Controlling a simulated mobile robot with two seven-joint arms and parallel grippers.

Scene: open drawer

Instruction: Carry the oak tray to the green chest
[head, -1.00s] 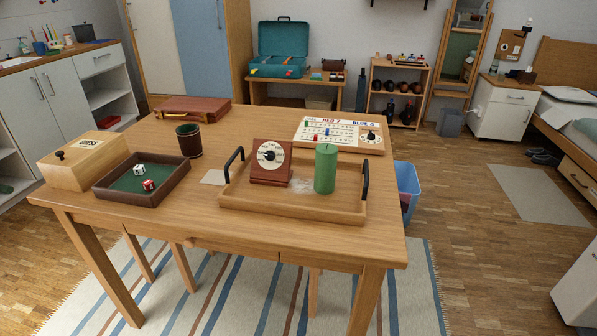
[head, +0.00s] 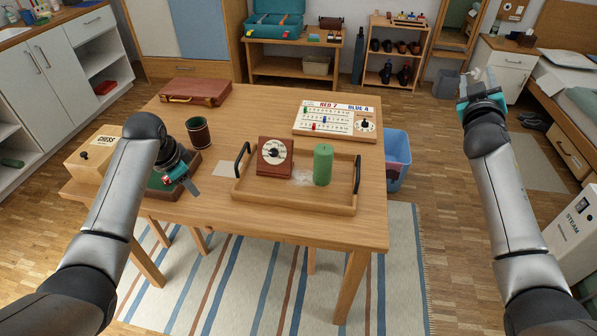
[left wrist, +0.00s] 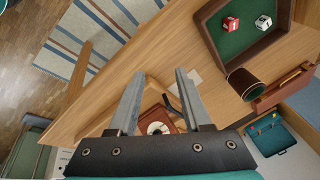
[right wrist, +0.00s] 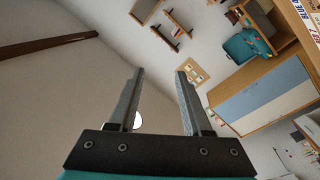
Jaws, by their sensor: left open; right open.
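The oak tray (head: 290,203) lies flat near the table's right front edge, with a black handle at each end. It holds a red-brown dial timer (head: 274,157) and a green cylinder (head: 322,165). My left gripper (head: 191,187) is open and empty above the table, left of the tray, in front of the dice box. In the left wrist view the timer (left wrist: 157,122) shows between and beyond its fingers. My right gripper (head: 484,76) is open and empty, raised right of the table. I cannot clearly identify the green chest; a greenish box (left wrist: 28,142) is partly visible in the left wrist view.
A wooden chess box (head: 88,158), a dark cup (head: 198,133), a brown case (head: 195,91) and a scoreboard (head: 335,118) share the table. A blue bin (head: 397,158) stands right of it. A white STEAM box (head: 577,225) is at right. A striped rug (head: 385,290) lies in front.

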